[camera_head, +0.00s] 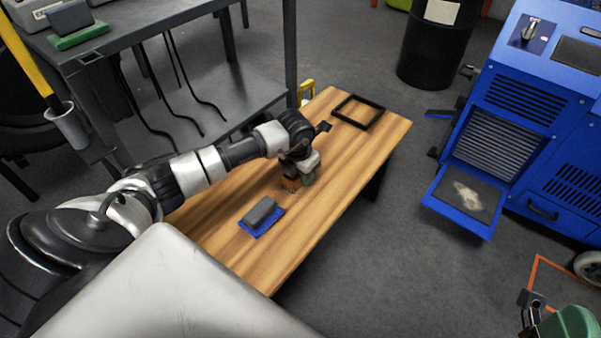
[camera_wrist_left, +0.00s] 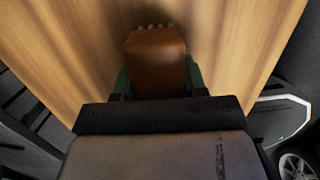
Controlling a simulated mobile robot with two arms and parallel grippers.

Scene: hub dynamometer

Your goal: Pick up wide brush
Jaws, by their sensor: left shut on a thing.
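The wide brush has a brown block-like body (camera_wrist_left: 155,62), with pale bristle tips showing at its far end in the left wrist view. My left gripper (camera_wrist_left: 157,85) is shut on it, with a green finger on each side of the brown body. In the head view my left gripper (camera_head: 299,178) points down over the wooden table (camera_head: 340,150), and the brush is mostly hidden by the gripper. I cannot tell whether the bristles touch the tabletop.
A grey block on a blue base (camera_head: 262,214) lies on the table near my gripper. A black square frame (camera_head: 358,112) lies at the far end. A grey metal bench (camera_head: 150,30) stands at left, a blue machine (camera_head: 525,120) at right, a black barrel (camera_head: 436,45) behind.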

